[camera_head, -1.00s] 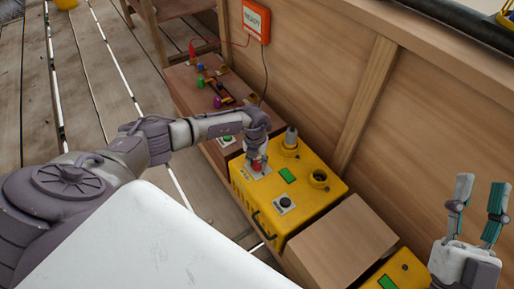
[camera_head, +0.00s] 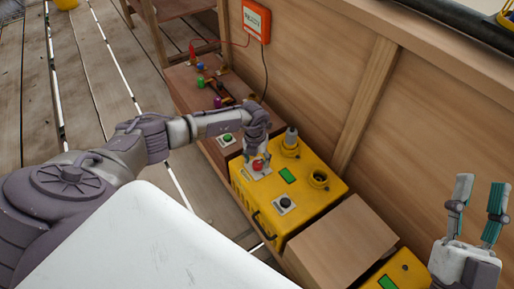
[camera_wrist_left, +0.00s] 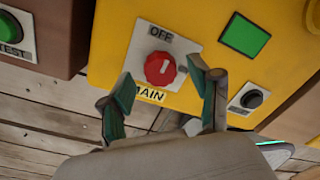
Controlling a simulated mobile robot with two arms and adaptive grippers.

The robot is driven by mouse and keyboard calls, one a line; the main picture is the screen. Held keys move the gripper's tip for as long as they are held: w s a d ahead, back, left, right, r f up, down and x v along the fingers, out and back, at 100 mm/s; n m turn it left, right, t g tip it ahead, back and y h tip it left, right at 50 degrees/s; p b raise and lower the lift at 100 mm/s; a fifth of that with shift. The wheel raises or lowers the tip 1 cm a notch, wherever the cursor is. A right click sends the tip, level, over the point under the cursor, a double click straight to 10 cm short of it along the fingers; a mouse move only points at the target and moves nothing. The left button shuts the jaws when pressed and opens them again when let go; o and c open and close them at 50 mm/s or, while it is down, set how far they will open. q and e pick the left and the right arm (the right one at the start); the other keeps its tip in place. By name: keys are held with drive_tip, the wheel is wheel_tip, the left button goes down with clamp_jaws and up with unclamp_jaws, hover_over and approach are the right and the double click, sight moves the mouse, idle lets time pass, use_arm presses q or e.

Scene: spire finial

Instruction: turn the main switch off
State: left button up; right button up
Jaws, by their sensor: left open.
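The main switch is a red round knob (camera_wrist_left: 160,69) on a white plate (camera_wrist_left: 146,45) on the yellow box. The plate reads OFF above the knob and MAIN below it. The knob also shows in the head view (camera_head: 257,166). I cannot tell for sure which way it points. My left gripper (camera_head: 257,157) is open and right at the knob. In the left wrist view its green-padded fingers (camera_wrist_left: 161,82) stand on either side of the knob, apart from it and empty. My right gripper (camera_head: 473,192) is open and empty at the right.
The yellow box (camera_head: 312,206) also bears a green panel (camera_head: 288,175), a black button (camera_head: 285,203) and sockets. A green TEST button (camera_head: 227,139) sits to its left. A wooden block (camera_head: 340,240) stands at its right. An orange sign (camera_head: 256,21) hangs on the wooden wall.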

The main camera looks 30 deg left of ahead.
sight(255, 163)
use_arm(q)
wheel_tip(255, 163, up, 11)
drive_tip(key=shift+a, duration=0.25)
idle(0.4)
